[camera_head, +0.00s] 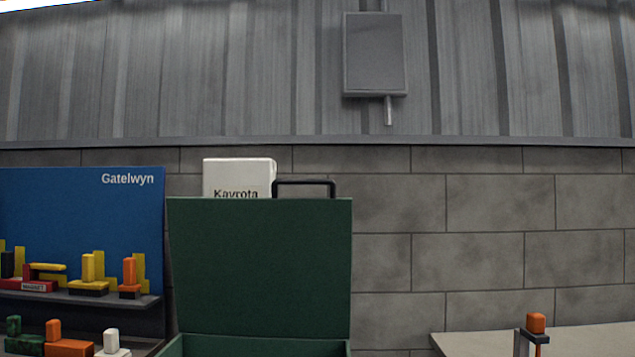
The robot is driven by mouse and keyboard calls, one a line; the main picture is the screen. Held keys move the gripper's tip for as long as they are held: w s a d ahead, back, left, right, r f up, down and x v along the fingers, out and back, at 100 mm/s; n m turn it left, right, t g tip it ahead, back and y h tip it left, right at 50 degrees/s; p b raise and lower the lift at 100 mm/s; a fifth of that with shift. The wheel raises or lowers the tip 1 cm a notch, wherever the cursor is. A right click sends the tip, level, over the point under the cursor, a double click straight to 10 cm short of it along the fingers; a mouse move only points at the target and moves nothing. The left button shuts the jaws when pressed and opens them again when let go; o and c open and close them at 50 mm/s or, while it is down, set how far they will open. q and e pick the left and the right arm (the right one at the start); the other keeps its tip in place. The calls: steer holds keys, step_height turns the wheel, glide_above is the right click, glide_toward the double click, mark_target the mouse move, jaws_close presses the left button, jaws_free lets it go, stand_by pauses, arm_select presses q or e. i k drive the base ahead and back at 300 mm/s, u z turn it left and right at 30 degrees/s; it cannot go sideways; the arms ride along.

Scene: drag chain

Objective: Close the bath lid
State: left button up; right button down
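The green lid (260,265) stands open and nearly upright, facing me, left of the picture's middle. A black handle (304,183) sticks up from its top edge. Below it, the rim of the green bath (255,346) shows at the bottom edge of the picture. The rest of the bath is cut off below, so its inside is hidden. Neither of my grippers shows in the head view.
A blue board marked Gatelwyn (85,205) with a shelf (75,298) of coloured parts stands close left of the lid. A white Kavrota box (238,176) is behind it. A pale tabletop (467,345) with an orange-topped item (536,323) is at right.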

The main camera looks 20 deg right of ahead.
mark_target(274, 266)
steer(key=u, duration=0.2)
steer(key=k, duration=0.3)
steer(key=z, duration=1.1)
steer(key=i, duration=0.55)
steer(key=u, duration=1.5)
